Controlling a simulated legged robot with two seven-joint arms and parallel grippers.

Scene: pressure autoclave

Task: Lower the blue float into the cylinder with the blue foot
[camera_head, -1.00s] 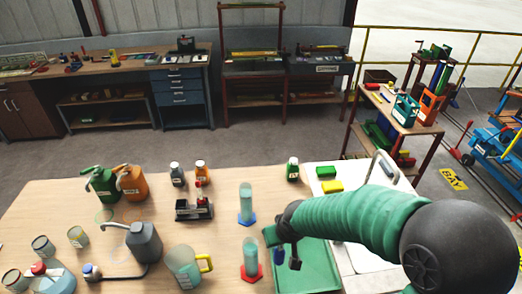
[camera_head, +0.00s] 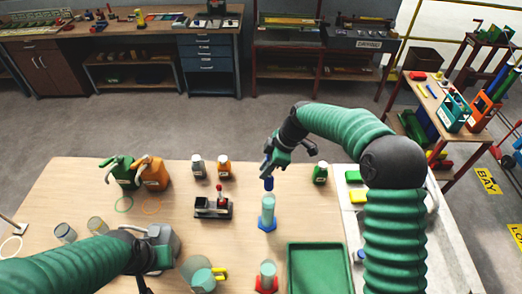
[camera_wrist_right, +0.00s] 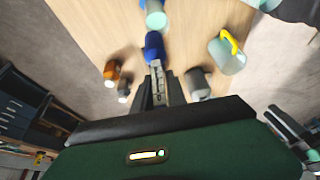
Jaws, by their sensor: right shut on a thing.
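The cylinder with the blue foot (camera_head: 268,210) stands upright on the wooden table, its foot (camera_head: 267,225) flat on the top. My right gripper (camera_head: 268,169) is shut on the blue float (camera_head: 268,184), which hangs just above the cylinder's mouth in the head view. In the right wrist view the float (camera_wrist_right: 153,45) sticks out past the fingertips (camera_wrist_right: 157,72), close to the pale cylinder (camera_wrist_right: 155,16); I cannot tell if they touch. My left arm (camera_head: 80,268) comes in at the lower left, beside the grey can; its fingertips do not show clearly.
A second cylinder with a red foot (camera_head: 267,276) stands nearer me, beside a green tray (camera_head: 318,268). A jug with a yellow handle (camera_head: 200,272) is left of it. A small black device (camera_head: 213,207) and bottles (camera_head: 224,167) stand left of the blue-footed cylinder.

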